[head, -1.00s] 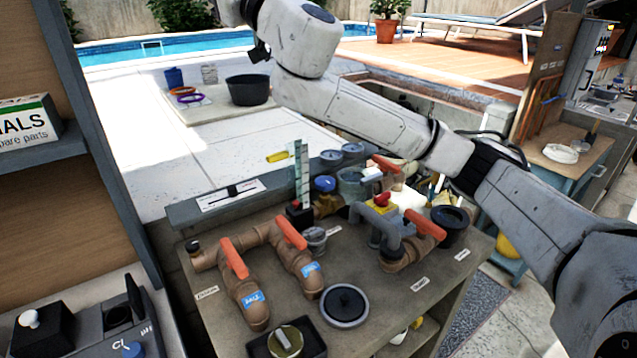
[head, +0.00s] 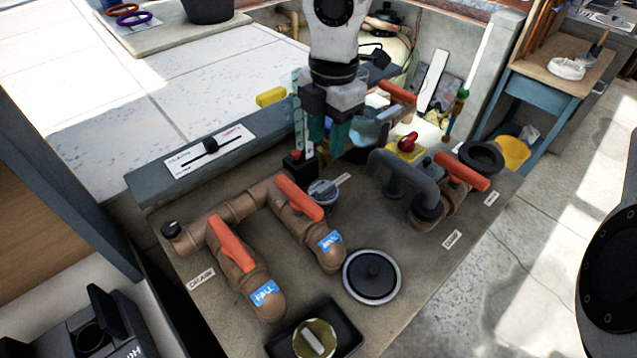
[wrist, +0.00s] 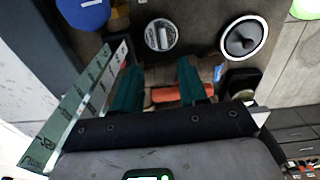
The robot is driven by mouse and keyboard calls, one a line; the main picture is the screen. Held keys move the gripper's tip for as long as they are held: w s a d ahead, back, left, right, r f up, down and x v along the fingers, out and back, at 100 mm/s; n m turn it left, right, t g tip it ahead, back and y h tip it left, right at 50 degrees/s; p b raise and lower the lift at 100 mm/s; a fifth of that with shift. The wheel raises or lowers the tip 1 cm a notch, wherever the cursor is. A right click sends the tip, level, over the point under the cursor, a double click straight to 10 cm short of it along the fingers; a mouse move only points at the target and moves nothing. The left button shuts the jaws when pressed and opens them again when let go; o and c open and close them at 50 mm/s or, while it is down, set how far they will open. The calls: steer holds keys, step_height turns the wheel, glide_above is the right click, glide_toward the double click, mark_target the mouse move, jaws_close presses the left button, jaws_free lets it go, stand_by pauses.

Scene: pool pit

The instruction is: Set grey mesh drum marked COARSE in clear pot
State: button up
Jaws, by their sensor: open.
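My gripper (head: 327,142) hangs fingers-down over the back of the bench, its teal fingers apart with nothing held between them. It also shows in the wrist view (wrist: 158,72), with an orange handle below the gap. A clear bluish pot (head: 370,130) stands just right of and behind the fingers, partly hidden by them. I cannot make out a drum marked COARSE. A small grey round piece with a pale label (head: 322,191) sits on the bench in front of the gripper and shows in the wrist view (wrist: 161,35); its lettering is unreadable.
Brown pipes with orange handles (head: 232,245) fill the bench's left and middle. A ruled clear strip (head: 298,115) stands close left of the fingers. A grey pipe with a red-knobbed yellow block (head: 407,147) stands right. A black round lid (head: 371,276) lies in front.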

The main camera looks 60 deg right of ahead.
steer(key=d, duration=0.1)
glide_above(330, 184)
steer(key=f, duration=0.5)
steer(key=shift+w+d+f, duration=0.1)
steer(key=shift+d+f, duration=0.15)
steer(key=shift+d, duration=0.05)
steer(key=shift+a+f+p, duration=0.15)
steer(key=shift+f+p, duration=0.3)
steer(key=shift+f, duration=0.95)
steer(key=shift+a+f+p, duration=0.15)
steer(key=shift+f+p, duration=0.3)
steer(key=shift+f, duration=0.95)
jaws_close()
